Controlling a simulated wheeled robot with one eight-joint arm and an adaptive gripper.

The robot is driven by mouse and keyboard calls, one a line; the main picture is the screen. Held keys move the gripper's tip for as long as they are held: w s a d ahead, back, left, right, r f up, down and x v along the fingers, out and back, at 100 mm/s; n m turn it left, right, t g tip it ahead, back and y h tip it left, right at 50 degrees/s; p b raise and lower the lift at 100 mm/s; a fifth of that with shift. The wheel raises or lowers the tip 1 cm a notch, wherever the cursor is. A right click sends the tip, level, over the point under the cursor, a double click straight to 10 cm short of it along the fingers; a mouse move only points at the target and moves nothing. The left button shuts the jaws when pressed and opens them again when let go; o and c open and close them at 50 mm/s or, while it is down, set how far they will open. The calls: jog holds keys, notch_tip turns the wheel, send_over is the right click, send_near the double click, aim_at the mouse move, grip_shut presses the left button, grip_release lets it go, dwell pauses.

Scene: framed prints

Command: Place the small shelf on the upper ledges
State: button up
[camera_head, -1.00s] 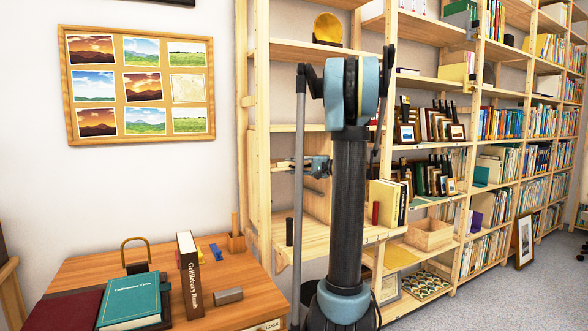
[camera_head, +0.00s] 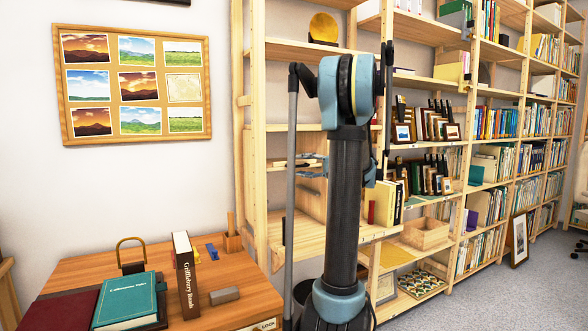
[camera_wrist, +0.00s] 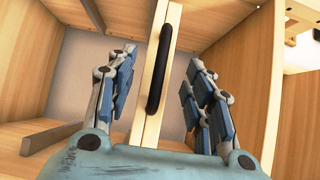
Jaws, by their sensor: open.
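The small shelf (camera_wrist: 147,108) is a pale wooden board seen edge-on in the wrist view, with a black handle (camera_wrist: 159,62) on its front edge. It lies inside an open wooden bay. My gripper (camera_wrist: 160,66) is open, with one finger on each side of the board and handle; gaps show on both sides. Two short brown ledges (camera_wrist: 50,138) (camera_wrist: 92,13) stick out at the left of the wrist view. I cannot tell whether they are the upper ones. In the head view my gripper (camera_head: 306,169) is at the bay, partly hidden by my arm; the board's edge (camera_head: 296,163) shows there.
The tall wooden shelving (camera_head: 255,120) holds books, frames and a basket (camera_head: 426,234). A desk (camera_head: 90,268) at lower left carries books, a padlock and small items. A picture board (camera_head: 135,85) hangs on the wall. Bay walls (camera_wrist: 232,60) enclose my gripper.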

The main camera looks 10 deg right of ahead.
jog(key=v, duration=0.5)
jog(key=shift+s+d, duration=0.15)
jog(key=shift+d, duration=0.15)
jog(key=s+a+f+n+g+h, duration=0.3)
jog(key=s+a+f+g+h, duration=0.3)
jog(key=s+a+f, duration=0.9)
jog(key=s+d+f+n+g+h, duration=0.1)
jog(key=s+d+f+n+h, duration=0.1)
jog(key=s+f+h, duration=0.2)
jog(key=s+d+f+n+h, duration=0.2)
jog(key=s+f, duration=0.9)
jog(key=s, duration=0.7)
jog(key=d+h, duration=0.1)
jog(key=h, duration=0.1)
jog(key=shift+s+g+h, duration=0.25)
jog(key=shift+g+h, duration=0.15)
jog(key=shift+f, duration=0.15)
